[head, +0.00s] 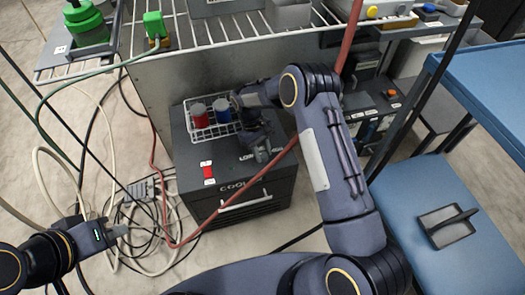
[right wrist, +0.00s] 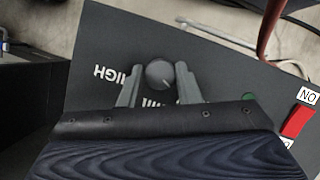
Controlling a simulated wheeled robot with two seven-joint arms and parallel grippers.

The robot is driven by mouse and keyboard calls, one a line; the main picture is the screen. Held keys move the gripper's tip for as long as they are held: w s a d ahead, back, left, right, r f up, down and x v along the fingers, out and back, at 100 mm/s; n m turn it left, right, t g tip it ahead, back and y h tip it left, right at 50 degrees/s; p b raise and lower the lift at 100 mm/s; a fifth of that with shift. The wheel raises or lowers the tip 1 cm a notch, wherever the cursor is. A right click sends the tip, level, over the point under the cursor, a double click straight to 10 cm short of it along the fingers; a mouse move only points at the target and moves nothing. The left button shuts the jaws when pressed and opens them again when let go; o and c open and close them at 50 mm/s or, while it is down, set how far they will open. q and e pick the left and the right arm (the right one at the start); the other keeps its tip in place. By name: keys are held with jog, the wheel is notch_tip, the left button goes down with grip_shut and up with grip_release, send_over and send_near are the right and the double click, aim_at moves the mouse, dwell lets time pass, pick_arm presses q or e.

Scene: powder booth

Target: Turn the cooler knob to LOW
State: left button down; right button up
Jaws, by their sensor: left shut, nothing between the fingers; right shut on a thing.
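The cooler (head: 228,203) is a dark box on the floor with lettering on top. Its knob (right wrist: 159,73) is a grey round cap with a small pale line towards its lower right in the right wrist view. The word HIGH shows upside down to the knob's left; the lettering below it is partly covered by my gripper. My right gripper (right wrist: 159,82) is shut on the knob, one finger on each side. In the head view my right gripper (head: 262,150) hides the knob. My left gripper (head: 115,230) is shut and empty, low at the left.
A white wire basket (head: 193,137) with a red can (head: 199,115) and a blue can (head: 221,110) stands on the cooler behind my gripper. A red switch (head: 208,172) is on the cooler's top. A red hose passes close to my right arm. Cables lie on the left floor.

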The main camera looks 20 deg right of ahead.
jog(key=o, duration=1)
jog(key=p+v, duration=0.1)
jog(key=v, duration=0.6)
jog(key=shift+w+a+r+p, duration=0.1)
jog(key=shift+w+r+p, duration=0.05)
jog(key=shift+r+p, duration=0.25)
